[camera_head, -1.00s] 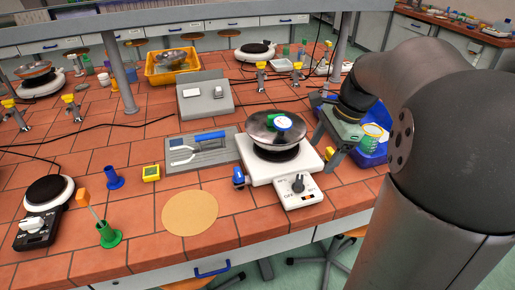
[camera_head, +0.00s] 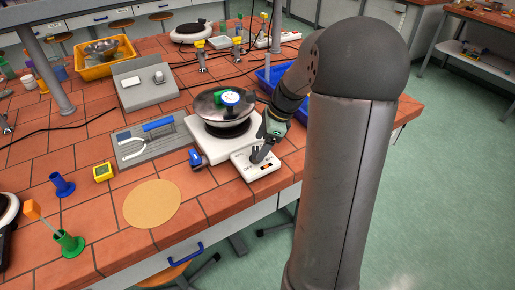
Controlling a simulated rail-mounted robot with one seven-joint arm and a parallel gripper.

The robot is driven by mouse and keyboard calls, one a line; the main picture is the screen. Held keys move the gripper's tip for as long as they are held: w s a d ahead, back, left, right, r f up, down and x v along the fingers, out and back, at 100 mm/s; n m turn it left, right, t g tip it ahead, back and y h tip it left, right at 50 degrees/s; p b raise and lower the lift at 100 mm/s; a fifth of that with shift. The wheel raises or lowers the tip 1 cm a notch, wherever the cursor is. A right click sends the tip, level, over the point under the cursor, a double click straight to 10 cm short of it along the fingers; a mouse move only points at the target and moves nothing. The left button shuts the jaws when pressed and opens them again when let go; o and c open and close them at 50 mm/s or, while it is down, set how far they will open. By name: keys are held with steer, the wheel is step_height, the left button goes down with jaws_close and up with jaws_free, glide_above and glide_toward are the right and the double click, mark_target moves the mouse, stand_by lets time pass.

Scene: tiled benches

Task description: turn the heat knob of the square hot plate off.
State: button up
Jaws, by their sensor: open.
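The square hot plate (camera_head: 210,148) is white and stands near the bench's front edge. Its control box (camera_head: 262,172) sticks out toward the front right. A metal pan (camera_head: 212,111) rests on its round burner, with a green and white round item (camera_head: 230,97) in it. My gripper (camera_head: 262,153) is open, pointing down at the control box from its right rear. The fingers are at the heat knob and largely cover it. I cannot tell whether they touch it or which way it points.
A blue crate (camera_head: 297,104) stands behind my gripper. A blue clamp-like part (camera_head: 195,158) sits at the plate's left front corner. A tan round mat (camera_head: 152,204) lies at front left, and a grey board (camera_head: 142,146) with a blue-handled tool lies left of the plate.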

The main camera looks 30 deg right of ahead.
mark_target(256, 151)
steer(key=shift+x, duration=1.7)
steer(key=c, duration=1)
